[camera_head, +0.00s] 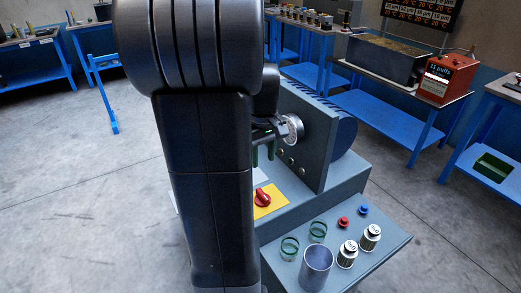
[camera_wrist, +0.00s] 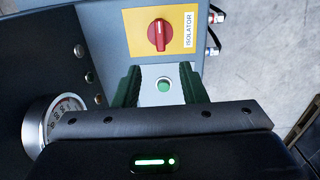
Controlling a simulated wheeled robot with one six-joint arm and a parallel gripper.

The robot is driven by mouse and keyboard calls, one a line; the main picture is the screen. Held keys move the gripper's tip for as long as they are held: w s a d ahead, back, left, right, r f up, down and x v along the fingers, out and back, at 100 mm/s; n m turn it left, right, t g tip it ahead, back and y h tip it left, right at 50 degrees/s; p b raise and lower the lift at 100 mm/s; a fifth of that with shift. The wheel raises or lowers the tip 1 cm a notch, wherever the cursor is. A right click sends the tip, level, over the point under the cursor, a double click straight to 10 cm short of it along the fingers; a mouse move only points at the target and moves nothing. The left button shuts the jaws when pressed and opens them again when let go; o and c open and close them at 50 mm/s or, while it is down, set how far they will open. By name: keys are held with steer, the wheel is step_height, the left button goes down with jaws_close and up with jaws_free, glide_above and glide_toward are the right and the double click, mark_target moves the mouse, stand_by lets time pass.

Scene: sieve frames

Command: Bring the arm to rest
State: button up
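My arm stands upright in the middle of the head view and hides much of what is behind it. My gripper (camera_head: 264,153) is beside the grey machine panel (camera_head: 312,155), close to a round dial (camera_head: 294,128). In the wrist view its two green fingers (camera_wrist: 160,88) are apart with nothing between them. A pale plate with a green button (camera_wrist: 163,85) shows beyond the gap. The dial also shows at the left of the wrist view (camera_wrist: 54,120). A red isolator switch on a yellow plate (camera_wrist: 158,35) lies past the fingertips; it also shows in the head view (camera_head: 262,198).
A grey shelf holds a metal cup (camera_head: 316,268), green rings (camera_head: 289,248), white-lidded weights (camera_head: 347,254) and red and blue knobs (camera_head: 363,210). Blue benches, one with a red box (camera_head: 446,80), stand behind. Open concrete floor (camera_head: 90,190) lies left.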

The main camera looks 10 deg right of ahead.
mark_target(263, 193)
step_height(263, 193, down, 14)
steer(key=shift+r, duration=0.1)
stand_by(0.5)
stand_by(0.5)
